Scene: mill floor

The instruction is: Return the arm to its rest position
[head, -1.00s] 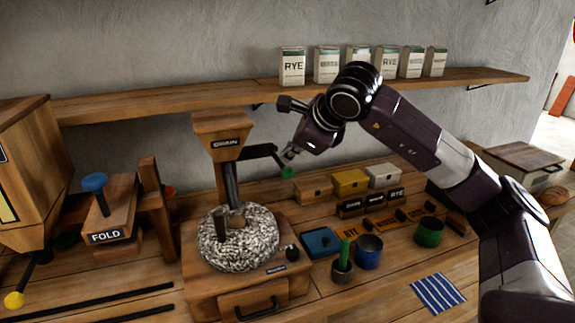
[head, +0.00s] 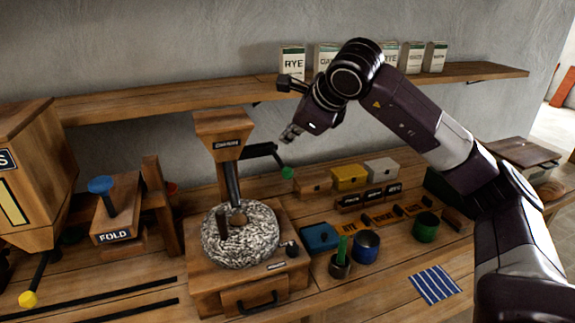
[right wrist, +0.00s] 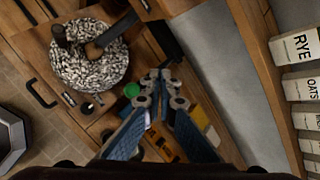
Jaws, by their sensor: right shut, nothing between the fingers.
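My right gripper (head: 290,134) hangs in the air in front of the wall, below the shelf, with its arm reaching in from the right. Its fingers are together and empty; they also show in the right wrist view (right wrist: 162,78). It is above and apart from the green knob (head: 287,173) at the end of the grain mill's crank. The mill's wooden hopper (head: 222,124) and speckled round stone (head: 262,240) stand to its left. My left gripper is not in view.
A wall shelf (head: 160,101) with several packets, one marked RYE (head: 292,62), is close above the gripper. Small boxes (head: 349,177), a blue cup (head: 365,247) and a green cup (head: 425,227) stand on the bench below. A FOLD press (head: 113,215) stands left.

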